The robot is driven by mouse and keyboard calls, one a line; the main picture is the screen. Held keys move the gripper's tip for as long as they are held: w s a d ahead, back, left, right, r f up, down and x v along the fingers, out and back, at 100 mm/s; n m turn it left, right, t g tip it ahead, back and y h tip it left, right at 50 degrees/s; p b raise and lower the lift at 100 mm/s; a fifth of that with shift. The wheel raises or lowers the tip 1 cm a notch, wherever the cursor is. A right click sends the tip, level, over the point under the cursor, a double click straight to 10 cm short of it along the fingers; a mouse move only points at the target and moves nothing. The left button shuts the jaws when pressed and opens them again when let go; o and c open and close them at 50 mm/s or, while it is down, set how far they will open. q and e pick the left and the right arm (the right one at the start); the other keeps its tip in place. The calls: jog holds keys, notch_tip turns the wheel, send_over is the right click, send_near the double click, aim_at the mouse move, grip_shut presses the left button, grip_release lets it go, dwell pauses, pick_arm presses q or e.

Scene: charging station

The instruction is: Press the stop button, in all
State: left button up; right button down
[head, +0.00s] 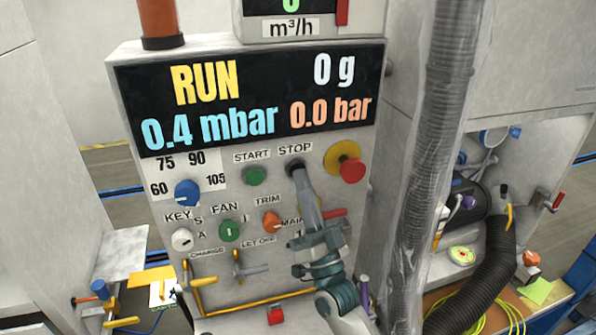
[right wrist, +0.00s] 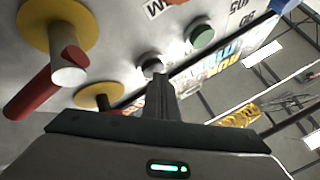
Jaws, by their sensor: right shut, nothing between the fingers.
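The grey control panel (head: 212,160) fills the middle of the head view. The STOP label (head: 295,149) is at its upper right, and my right gripper (head: 297,172) reaches up to just below it. Its fingers are shut and empty. They cover most of the stop button. In the right wrist view a round pale grey button (right wrist: 151,65) shows just beyond the shut fingertips (right wrist: 158,82). I cannot tell whether they touch. The green start button (head: 254,176) is left of the fingers. The display (head: 250,97) reads RUN. My left gripper is not in view.
Knobs, a key switch (head: 182,240) and yellow-handled valves lie below. A ribbed grey hose (head: 437,130) runs down on the right. Space in front of the display is clear.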

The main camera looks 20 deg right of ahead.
jog(key=shift+w, duration=0.2)
jog(key=shift+s, duration=0.1)
dwell(0.5)
jog(key=shift+s, duration=0.8)
jog(key=s+p, duration=0.1)
jog(key=s, duration=0.4)
jog(key=shift+d+p, duration=0.1)
jog(key=shift+p, duration=0.25)
jog(key=shift+f, duration=0.1)
dwell(0.5)
